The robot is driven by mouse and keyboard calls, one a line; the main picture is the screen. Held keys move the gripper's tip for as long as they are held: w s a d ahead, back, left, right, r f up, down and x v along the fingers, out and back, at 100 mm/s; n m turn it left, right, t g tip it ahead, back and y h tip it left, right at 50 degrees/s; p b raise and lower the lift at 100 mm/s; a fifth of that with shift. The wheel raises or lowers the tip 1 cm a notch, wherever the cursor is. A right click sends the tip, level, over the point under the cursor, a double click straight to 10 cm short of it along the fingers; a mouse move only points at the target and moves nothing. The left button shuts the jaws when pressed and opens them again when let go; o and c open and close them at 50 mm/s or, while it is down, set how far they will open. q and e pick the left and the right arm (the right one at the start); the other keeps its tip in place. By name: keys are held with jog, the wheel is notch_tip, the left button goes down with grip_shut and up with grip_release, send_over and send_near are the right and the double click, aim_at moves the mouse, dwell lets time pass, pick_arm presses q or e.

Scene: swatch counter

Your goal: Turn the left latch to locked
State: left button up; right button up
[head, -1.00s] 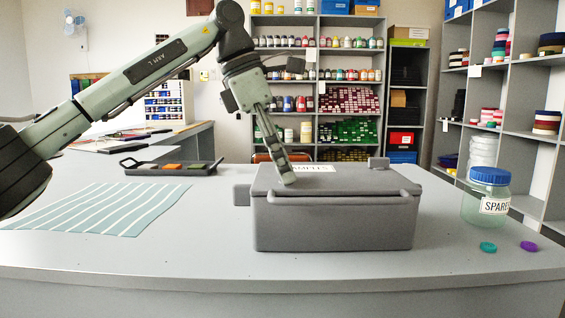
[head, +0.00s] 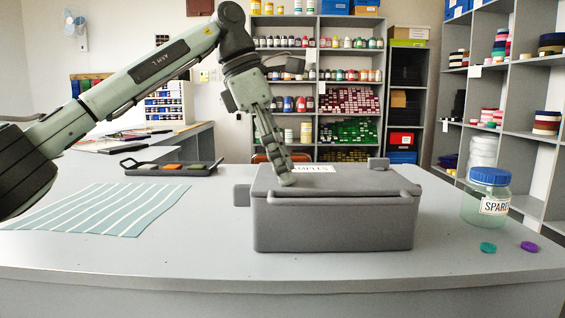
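A grey box (head: 335,226) with a lid and a partly covered "SAMPLES" label (head: 318,169) stands on the counter. A small grey block (head: 241,195) sticks out at its left side, and another (head: 378,163) stands at the back right of the lid. I cannot tell for certain which part is the left latch or how it is turned. My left gripper (head: 286,178) points down at the left part of the lid, with its tips at or just above it. Its fingers look close together side-on, and the gap is not clear. My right gripper is not in view.
A striped cloth (head: 110,210) and a dark tray of swatches (head: 172,168) lie left of the box. A blue-lidded jar (head: 487,199) stands at the right, near a teal disc (head: 488,247) and a purple disc (head: 529,246). The counter's front strip is clear.

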pick_arm(q)
jog(key=v, duration=1.2)
dwell(0.3)
